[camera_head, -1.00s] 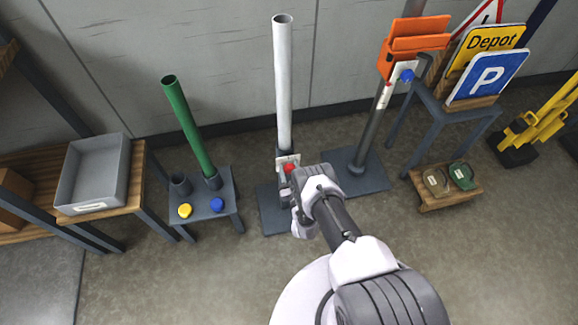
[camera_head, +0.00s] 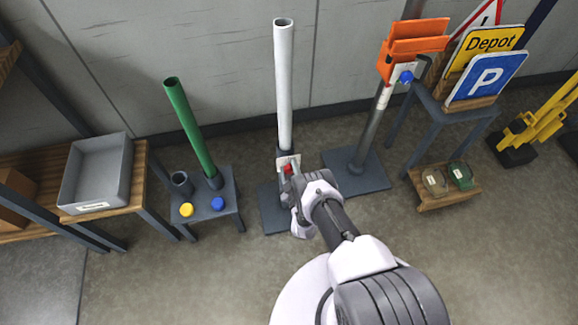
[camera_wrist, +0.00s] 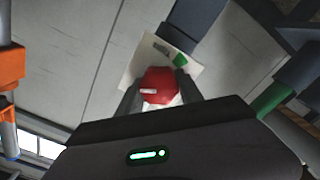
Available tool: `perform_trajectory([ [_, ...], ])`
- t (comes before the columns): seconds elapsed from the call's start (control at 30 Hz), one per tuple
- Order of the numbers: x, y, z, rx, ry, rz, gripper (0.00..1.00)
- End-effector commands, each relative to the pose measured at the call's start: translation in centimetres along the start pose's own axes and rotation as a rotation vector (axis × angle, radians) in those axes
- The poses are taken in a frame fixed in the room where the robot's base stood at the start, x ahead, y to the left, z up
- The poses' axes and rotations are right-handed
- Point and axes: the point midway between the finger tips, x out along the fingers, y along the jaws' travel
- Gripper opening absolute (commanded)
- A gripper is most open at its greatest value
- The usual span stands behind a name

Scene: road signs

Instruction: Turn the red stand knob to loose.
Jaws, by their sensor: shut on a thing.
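The red stand knob (camera_wrist: 160,84) sits between the two fingers of my gripper (camera_wrist: 160,95) in the wrist view, and the fingers are shut on it. A small white mark shows on the knob. Behind it is a pale label plate (camera_wrist: 188,68) with a green mark and a grey mark. In the head view the red knob (camera_head: 288,169) shows just below the white post (camera_head: 284,85), on a dark stand (camera_head: 270,208). My gripper reaches it from the front right and hides part of it. I cannot read the knob's exact setting.
Left of the stand, a low table (camera_head: 235,195) holds a green tube (camera_head: 190,125), a yellow knob (camera_head: 186,210) and a blue knob (camera_head: 218,204). To the right stands a grey post (camera_head: 372,130) with an orange holder (camera_head: 415,45) and a blue knob (camera_head: 406,77).

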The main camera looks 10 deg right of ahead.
Motion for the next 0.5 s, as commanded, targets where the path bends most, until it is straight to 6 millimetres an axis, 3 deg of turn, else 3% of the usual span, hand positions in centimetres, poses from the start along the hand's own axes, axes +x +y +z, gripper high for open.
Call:
perform_trajectory([
  [0.5, 0.22, -0.11, -0.08, -0.486, 0.003, 0.005, 0.03],
])
